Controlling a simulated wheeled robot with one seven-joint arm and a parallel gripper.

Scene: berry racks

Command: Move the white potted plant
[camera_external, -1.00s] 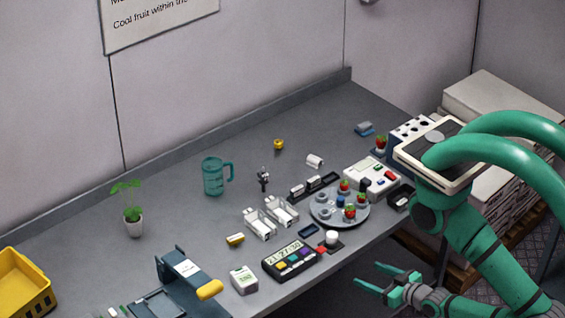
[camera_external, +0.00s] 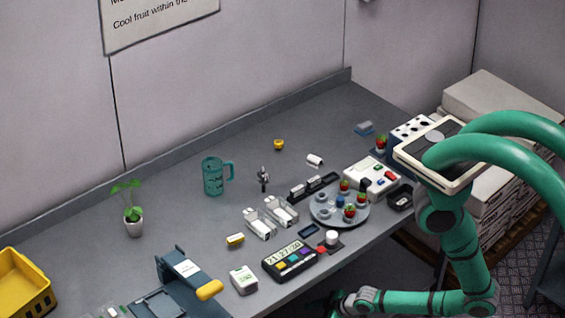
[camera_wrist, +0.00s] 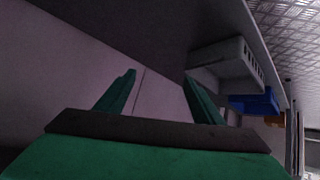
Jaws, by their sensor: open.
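The white potted plant (camera_external: 133,226) stands upright at the left of the grey table in the external view, a small white pot with green leaves. The plant does not show in the wrist view.
A yellow crate (camera_external: 43,301) is left of the plant, a teal mug (camera_external: 213,177) to its right. A blue-grey device with a yellow handle (camera_external: 209,290), a timer (camera_external: 289,261) and a round tray (camera_external: 326,218) line the front. The table's back strip is mostly clear.

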